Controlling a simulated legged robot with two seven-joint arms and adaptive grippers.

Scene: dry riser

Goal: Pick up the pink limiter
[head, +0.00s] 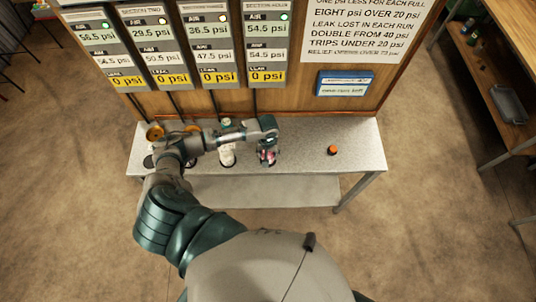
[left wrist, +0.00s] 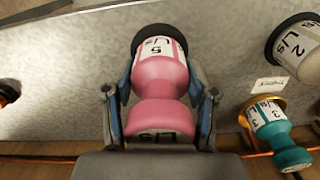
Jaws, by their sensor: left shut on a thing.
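The pink limiter (left wrist: 160,75) fills the middle of the left wrist view. It is a waisted pink body with a dark end and white labels, one reading 5 L/s. My left gripper (left wrist: 160,105) is shut on it, with one finger along each side. In the head view my left gripper (head: 267,156) is over the grey bench (head: 300,160), and a little pink of the limiter (head: 268,157) shows between the fingers. I cannot tell whether the limiter still touches the bench. My right gripper is in neither view.
A white limiter (head: 227,156) stands just left of the gripper. A teal limiter (left wrist: 290,157) on a gold ring and a pale one (left wrist: 298,48) are nearby. An orange-topped item (head: 333,150) sits right. The gauge board (head: 225,95) rises behind. The bench's right end is clear.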

